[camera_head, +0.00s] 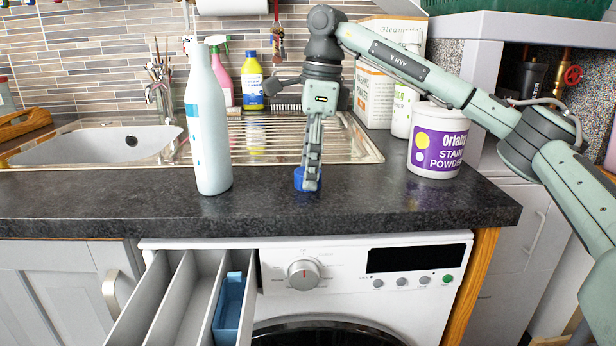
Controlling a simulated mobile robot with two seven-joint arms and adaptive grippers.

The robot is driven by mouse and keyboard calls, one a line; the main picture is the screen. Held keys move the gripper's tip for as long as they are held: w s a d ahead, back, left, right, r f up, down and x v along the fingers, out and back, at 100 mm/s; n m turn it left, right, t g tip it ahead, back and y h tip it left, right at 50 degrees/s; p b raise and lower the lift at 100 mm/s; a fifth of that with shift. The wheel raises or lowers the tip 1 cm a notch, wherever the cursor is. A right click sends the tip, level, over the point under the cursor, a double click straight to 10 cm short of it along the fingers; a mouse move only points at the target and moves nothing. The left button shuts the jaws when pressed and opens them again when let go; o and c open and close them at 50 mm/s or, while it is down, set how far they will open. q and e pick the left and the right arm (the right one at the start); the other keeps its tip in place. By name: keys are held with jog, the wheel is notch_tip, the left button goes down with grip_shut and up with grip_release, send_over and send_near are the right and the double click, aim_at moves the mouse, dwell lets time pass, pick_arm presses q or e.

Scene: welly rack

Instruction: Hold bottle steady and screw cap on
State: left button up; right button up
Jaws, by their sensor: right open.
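A tall pale blue bottle (207,135) stands upright on the dark worktop, left of centre, near the front edge. Its narrow neck is at the top and no blue cap shows on it. A small blue cap (299,178) sits on the worktop to the right of the bottle. My right gripper (311,182) points straight down over the cap, its fingers open and seen edge-on. The fingers hide part of the cap, and I cannot tell whether they touch it. My left gripper is not in view, and nothing holds the bottle.
Behind are a sink (90,143), a pink spray bottle (222,80), a yellow bottle (252,82) and a metal drainer (350,150). A stain powder tub (436,140) stands to the right. A washing machine drawer (180,300) is pulled out below. The worktop (100,210) front-left is clear.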

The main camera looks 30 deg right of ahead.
jog(key=shift+f, duration=0.35)
jog(key=c, duration=0.9)
jog(key=shift+o, duration=0.2)
jog(key=shift+r, duration=0.1)
